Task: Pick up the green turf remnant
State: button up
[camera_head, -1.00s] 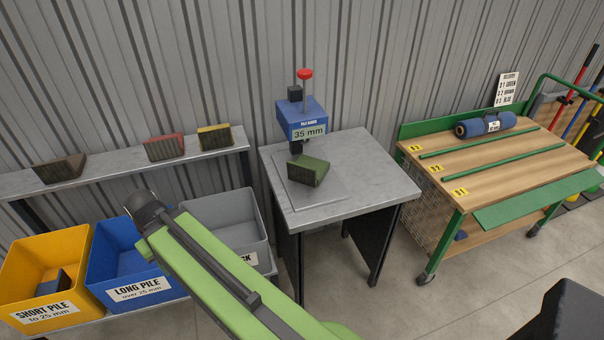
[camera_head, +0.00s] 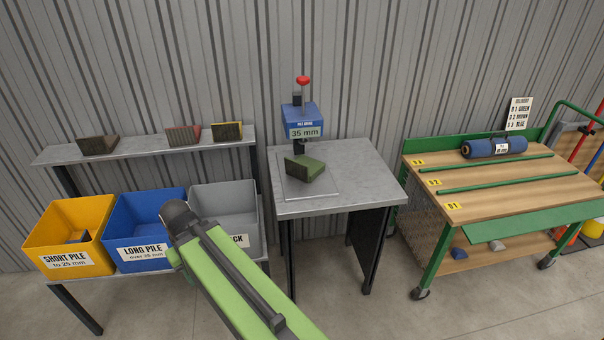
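The green turf remnant (camera_head: 305,168) lies on the plate of the pile gauge (camera_head: 303,122), which stands on a small grey table. The gauge's display reads 35 mm. The remnant is a dark green wedge-like piece, tilted on the plate. My green arm reaches up from the bottom of the picture, and its dark end (camera_head: 176,214) is in front of the blue and grey bins, left of and apart from the remnant. The fingers of my gripper do not show clearly, so its opening cannot be seen.
A shelf (camera_head: 135,150) holds brown, red and yellow-topped remnants. Below it stand the yellow short pile bin (camera_head: 62,232), blue long pile bin (camera_head: 138,225) and grey bin (camera_head: 225,208). A wooden bench (camera_head: 480,190) with a blue roll (camera_head: 494,146) stands right. Floor shows between table and bench.

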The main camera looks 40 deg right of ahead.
aim_at(306, 169)
jog(key=u, duration=0.05)
jog(key=i, duration=1)
jog(key=u, duration=0.05)
